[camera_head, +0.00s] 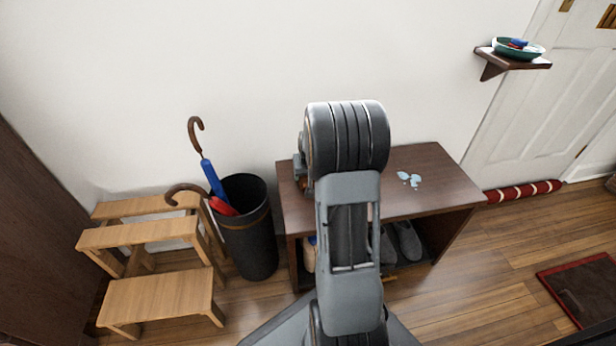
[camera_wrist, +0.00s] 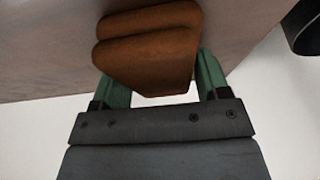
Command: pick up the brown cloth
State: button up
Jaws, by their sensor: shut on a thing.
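The brown cloth (camera_wrist: 150,55) is folded into a thick orange-brown pad and shows in the wrist view between the two green fingers of my gripper (camera_wrist: 161,75). My gripper is shut on it, with a finger at each side. The dark wooden bench top (camera_wrist: 45,60) lies behind the cloth in this view. I cannot tell whether the cloth touches the bench or is clear of it. In the head view my arm covers the gripper and most or all of the cloth over the left part of the bench (camera_head: 440,175).
A black bin (camera_head: 249,240) with umbrellas (camera_head: 212,178) stands left, beside a wooden step stool (camera_head: 160,298). A wall shelf (camera_head: 512,61) holds a green bowl.

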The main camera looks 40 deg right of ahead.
jog(key=shift+r+p, duration=0.5)
jog(key=shift+r, duration=0.15)
notch_tip(320, 180, up, 3)
jog(key=shift+f+p, duration=0.1)
jog(key=shift+p, duration=1.05)
jog(key=s+d+r+p, duration=0.2)
jog(key=s+r, duration=0.2)
jog(key=s, duration=0.2)
jog(key=s+d+r+p, duration=0.2)
jog(key=s+r, duration=0.3)
jog(key=s, duration=0.2)
jog(key=shift+s+d+p, duration=0.15)
jog(key=shift+d+p, duration=0.15)
jog(key=shift+p, duration=0.1)
